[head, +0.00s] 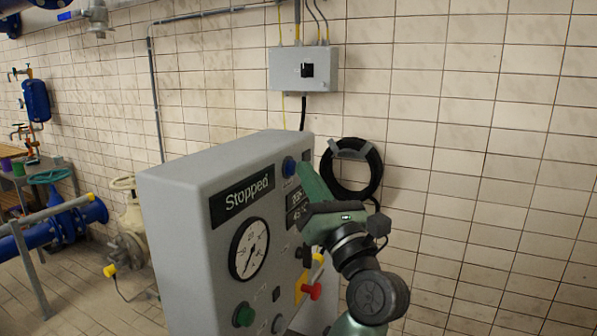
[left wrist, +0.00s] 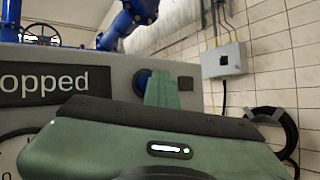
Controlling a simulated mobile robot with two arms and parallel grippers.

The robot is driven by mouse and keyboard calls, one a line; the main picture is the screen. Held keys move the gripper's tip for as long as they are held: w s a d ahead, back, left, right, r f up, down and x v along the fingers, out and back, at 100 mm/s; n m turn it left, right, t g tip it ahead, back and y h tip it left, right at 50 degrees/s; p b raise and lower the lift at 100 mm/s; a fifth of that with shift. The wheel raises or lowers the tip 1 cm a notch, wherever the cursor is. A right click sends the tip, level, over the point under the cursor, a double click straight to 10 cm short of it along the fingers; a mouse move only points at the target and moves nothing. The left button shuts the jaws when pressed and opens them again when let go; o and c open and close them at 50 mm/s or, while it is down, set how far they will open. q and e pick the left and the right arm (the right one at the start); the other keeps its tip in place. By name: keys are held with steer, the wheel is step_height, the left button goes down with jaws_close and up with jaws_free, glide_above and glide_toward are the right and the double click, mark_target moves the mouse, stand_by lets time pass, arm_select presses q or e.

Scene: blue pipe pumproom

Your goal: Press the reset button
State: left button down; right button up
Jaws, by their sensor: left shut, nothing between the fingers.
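A grey control cabinet (head: 185,225) stands in the middle of the head view, with a dark display (head: 242,194) reading "Stopped". A round blue button (head: 289,166) sits at the upper right of its front panel; no label that names it reset is readable. In the left wrist view the blue button (left wrist: 139,84) shows partly, its right side hidden behind my finger. My left gripper (head: 304,168) is green, shut and empty, with its tip close beside the blue button. I cannot tell whether the tip touches it. My right gripper is out of view.
A wall box (head: 303,69) and a coiled black hose (head: 371,169) are on the tiled wall behind. Blue pipes (head: 75,222) lie at left.

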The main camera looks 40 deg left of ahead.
arm_select(q)
steer(key=shift+d, duration=0.15)
steer(key=d+b, duration=0.1)
steer(key=d, duration=0.1)
steer(key=w+d, duration=0.1)
steer(key=d, duration=0.2)
steer(key=shift+w+d+b, duration=0.2)
steer(key=shift+d+b, duration=0.15)
stand_by(0.8)
